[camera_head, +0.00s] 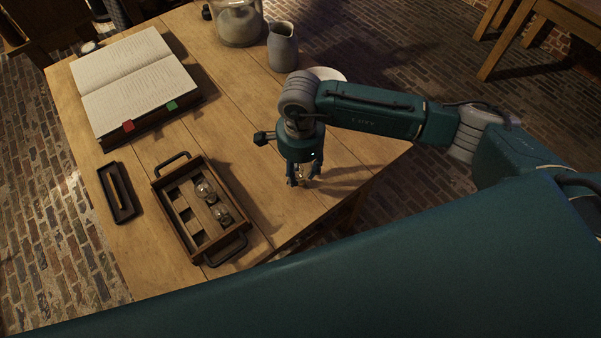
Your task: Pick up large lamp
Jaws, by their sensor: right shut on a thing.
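My right gripper (304,182) points down over the right part of the wooden table, to the right of the tray. Its fingers are shut on a small glassy lamp (303,171), mostly hidden between them. I cannot tell whether the lamp touches the table. Two other glass lamps, an upper one (205,191) and a lower one (221,213), sit in the right-hand part of a wooden tray with square slots. My left gripper is out of view.
The wooden tray (171,222) has dark handles at both ends. A small dark pen tray (109,194) lies left of it. An open book (135,80) lies at the back left. A grey jug (282,48), a glass jar (238,24) and a pale plate (327,74) stand at the back.

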